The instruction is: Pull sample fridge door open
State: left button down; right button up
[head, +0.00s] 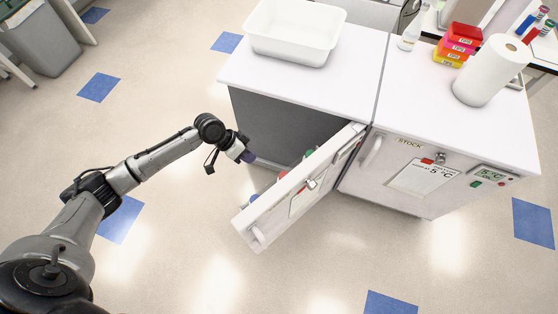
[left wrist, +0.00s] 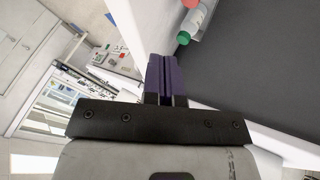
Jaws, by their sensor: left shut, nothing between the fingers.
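The fridge door (head: 300,190) stands swung well out from the left cabinet, its handle end (head: 257,236) toward the front. Bottles show along its inner side in the head view. My left gripper (head: 249,157) is shut and empty, at the cabinet's open front on the inner side of the door. In the left wrist view its purple fingers (left wrist: 161,78) are together, near a green-capped bottle (left wrist: 191,24) on the white door shelf. I cannot tell if the fingers touch the door. My right gripper is not in view.
A second fridge marked STOCK (head: 415,175) is closed to the right. A white tub (head: 293,30), colored tip boxes (head: 457,45) and a paper roll (head: 487,72) stand on top. The floor in front is clear.

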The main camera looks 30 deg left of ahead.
pick_arm(q)
jog(key=w+d+f, duration=0.1)
jog(key=d+f, duration=0.6)
jog(key=d, duration=0.1)
jog(key=shift+w+d+f, duration=0.25)
jog(key=shift+f, duration=0.05)
dwell(0.5)
